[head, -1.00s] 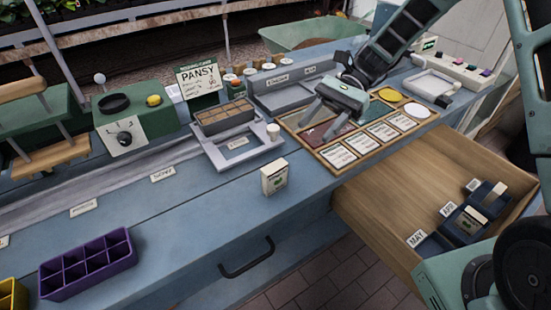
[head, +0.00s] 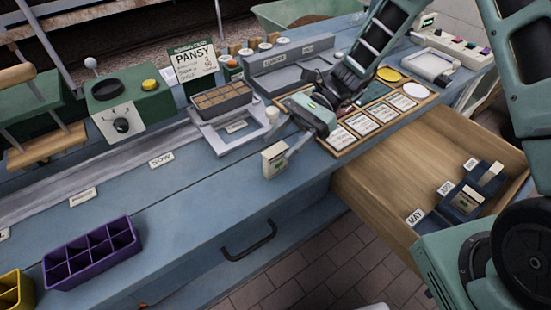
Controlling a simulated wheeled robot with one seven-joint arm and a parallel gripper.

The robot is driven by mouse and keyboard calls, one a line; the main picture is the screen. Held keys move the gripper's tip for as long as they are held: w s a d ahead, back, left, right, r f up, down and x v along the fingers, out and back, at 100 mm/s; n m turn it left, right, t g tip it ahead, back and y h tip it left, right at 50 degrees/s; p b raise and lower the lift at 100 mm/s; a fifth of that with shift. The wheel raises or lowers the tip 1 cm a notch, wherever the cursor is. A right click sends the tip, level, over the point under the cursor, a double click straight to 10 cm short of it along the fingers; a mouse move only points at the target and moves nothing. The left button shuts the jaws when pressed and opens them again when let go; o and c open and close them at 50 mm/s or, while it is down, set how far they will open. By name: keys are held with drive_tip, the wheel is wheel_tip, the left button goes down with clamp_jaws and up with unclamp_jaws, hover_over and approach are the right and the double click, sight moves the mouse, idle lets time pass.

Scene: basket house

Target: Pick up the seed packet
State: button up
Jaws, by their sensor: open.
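A small cream seed packet (head: 275,160) with a dark green mark stands upright on the blue bench, near its front edge. My gripper (head: 288,143) is open, tilted down to the left, with its fingertips right beside the packet's upper right side. I cannot tell whether a finger touches the packet or is partly behind it. Nothing shows held in the gripper.
A grey tray stand (head: 229,137) with a brown-filled seed tray (head: 219,99) stands left behind the packet. An open wooden drawer (head: 400,165) with labelled blue holders juts out at right. A purple tray (head: 92,252) is at lower left; bench between is clear.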

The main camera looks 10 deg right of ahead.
sight(278, 148)
drive_tip(key=x, duration=0.5)
drive_tip(key=shift+d, duration=0.1)
drive_tip(key=c, duration=1)
drive_tip(key=shift+c, duration=0.2)
